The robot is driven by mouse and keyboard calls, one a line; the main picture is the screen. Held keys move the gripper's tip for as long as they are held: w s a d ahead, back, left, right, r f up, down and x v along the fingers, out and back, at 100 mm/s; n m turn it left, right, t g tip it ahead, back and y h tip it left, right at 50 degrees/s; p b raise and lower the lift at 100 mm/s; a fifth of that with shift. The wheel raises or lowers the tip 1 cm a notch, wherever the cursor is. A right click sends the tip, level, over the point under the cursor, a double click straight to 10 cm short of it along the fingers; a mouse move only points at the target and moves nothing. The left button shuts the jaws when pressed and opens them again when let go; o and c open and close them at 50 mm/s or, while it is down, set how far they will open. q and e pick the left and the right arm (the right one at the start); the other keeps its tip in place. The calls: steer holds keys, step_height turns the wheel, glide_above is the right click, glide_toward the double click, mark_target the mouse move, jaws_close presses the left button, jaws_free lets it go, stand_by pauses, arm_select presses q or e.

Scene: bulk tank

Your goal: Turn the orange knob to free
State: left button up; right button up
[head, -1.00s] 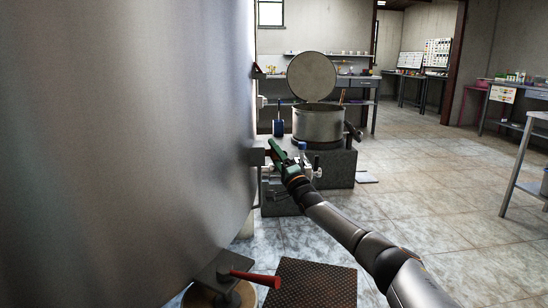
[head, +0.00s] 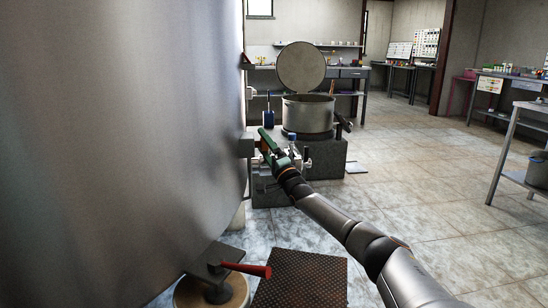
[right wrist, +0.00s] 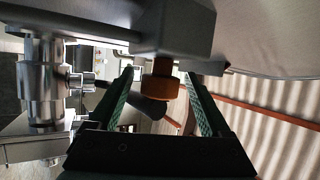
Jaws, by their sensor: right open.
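The orange knob (right wrist: 161,84) hangs under a grey metal block at the upper middle of the right wrist view. My right gripper (right wrist: 159,77) is open, with one green-lined finger on each side of the knob and a visible gap to each. In the head view my right gripper (head: 269,145) is beside the tank's edge, at the small metal fittings. There the knob is too small and covered to make out clearly. My left gripper is not in view.
The large steel tank (head: 110,140) fills the left of the head view. A red-handled lever (head: 246,269) sits low by its base. A lidded pot (head: 308,112) stands on a grey block behind the gripper. The tiled floor at the right is mostly clear.

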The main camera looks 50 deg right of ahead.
arm_select(q)
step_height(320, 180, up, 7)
steer(key=p, duration=0.6)
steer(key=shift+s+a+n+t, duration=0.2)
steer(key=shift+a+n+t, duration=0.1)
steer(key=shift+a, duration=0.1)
arm_select(e)
steer(key=v, duration=1.2)
steer(key=shift+s, duration=0.15)
